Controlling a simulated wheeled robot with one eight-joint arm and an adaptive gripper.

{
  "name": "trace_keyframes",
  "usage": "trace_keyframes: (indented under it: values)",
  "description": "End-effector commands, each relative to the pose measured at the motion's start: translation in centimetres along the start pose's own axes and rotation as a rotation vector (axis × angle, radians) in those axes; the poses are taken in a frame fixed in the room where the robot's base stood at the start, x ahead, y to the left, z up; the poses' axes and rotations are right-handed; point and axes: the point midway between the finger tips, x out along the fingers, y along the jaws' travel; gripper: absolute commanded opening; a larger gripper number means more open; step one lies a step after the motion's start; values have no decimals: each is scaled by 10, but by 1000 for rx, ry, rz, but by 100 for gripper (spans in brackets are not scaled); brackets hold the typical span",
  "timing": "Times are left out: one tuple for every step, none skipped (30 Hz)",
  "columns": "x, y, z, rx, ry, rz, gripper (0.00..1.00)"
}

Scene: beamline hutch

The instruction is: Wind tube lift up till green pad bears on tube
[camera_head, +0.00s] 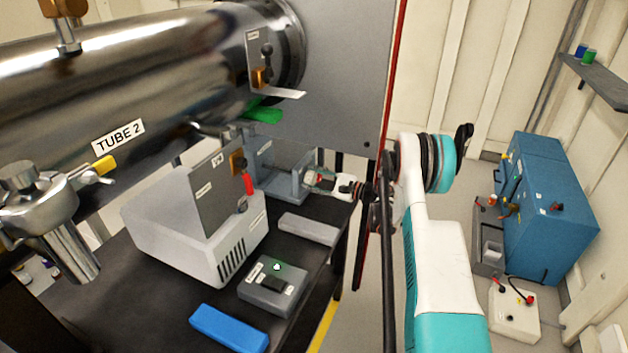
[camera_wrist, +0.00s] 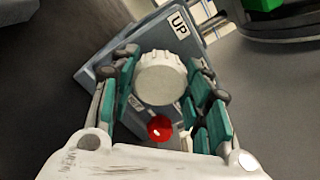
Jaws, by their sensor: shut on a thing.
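The tube (camera_head: 170,75), labelled TUBE 2, is a large shiny metal cylinder running across the upper left of the head view. The green pad (camera_head: 263,112) is just under its right end; I cannot tell whether it touches. Green also shows at the top right of the wrist view (camera_wrist: 262,4). The grey-blue tube lift (camera_head: 285,182) stands below on the dark bench. Its pale ribbed knob (camera_wrist: 160,78) is between the teal fingers of my gripper (camera_wrist: 160,90), near a plate (camera_wrist: 110,70) marked UP. My gripper (camera_head: 318,181) is shut on the knob. A red part (camera_wrist: 160,128) shows below the knob.
A grey box (camera_head: 190,235) with an upright panel, a small control box (camera_head: 273,290) and a blue block (camera_head: 229,328) are on the bench (camera_head: 170,310). A large grey panel (camera_head: 340,70) with a red edge rises beside my arm. A blue cabinet (camera_head: 550,200) stands at right.

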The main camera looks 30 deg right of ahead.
Motion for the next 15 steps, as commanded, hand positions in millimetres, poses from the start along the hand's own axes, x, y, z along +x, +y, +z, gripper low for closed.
trace_keyframes:
  values:
    - [0, 0, 0, -16, -1, 1, 20]
    - [0, 0, 0, -32, -1, 1, 20]
    - [0, 1, 0, -61, -1, 1, 20]
    - [0, 1, 0, -88, -1, 1, 20]
    - [0, 1, 0, -118, -1, 1, 20]
    - [0, 1, 0, -159, -1, 1, 20]
    - [0, 1, 0, -191, -1, 1, 20]
    - [0, 1, 0, -222, -2, 1, 20]
    - [0, 1, 0, -262, -2, 1, 20]
    - [0, 1, 0, -290, -2, 1, 20]
    - [0, 1, 0, -315, -2, 1, 20]
    - [0, 2, 0, -346, -2, 1, 20]
    - [0, 2, 0, -366, -2, 1, 20]
    - [0, 2, 0, -382, -2, 1, 20]
    - [0, 2, 0, -399, -2, 1, 20]
